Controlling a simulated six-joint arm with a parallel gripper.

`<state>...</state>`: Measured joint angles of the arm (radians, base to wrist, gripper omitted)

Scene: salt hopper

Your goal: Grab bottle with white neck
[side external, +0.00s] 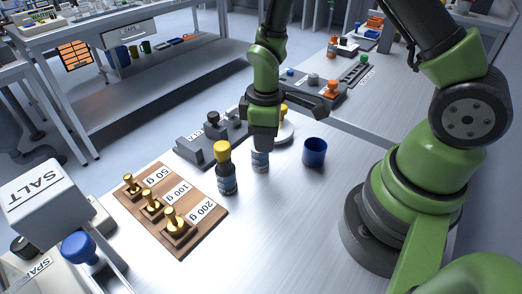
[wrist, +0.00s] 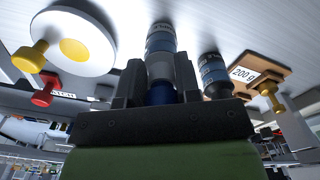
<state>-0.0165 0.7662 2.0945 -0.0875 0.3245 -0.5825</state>
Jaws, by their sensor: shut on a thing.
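My gripper (side external: 262,140) points straight down and is shut around the top of a small bottle (side external: 260,160) with a blue and pale label. In the wrist view my gripper (wrist: 160,82) has its fingers on either side of this bottle (wrist: 161,42). A pale neck and a dark blue part show between the fingers. The bottle is upright at the table surface; I cannot tell whether its base touches. A dark bottle with a yellow cap (side external: 225,168) stands just left of it, apart, and also shows in the wrist view (wrist: 212,72).
A wooden board with brass weights (side external: 188,238) lies at the left front. A blue cup (side external: 314,152) stands to the right. A salt hopper (side external: 45,200) is at far left.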

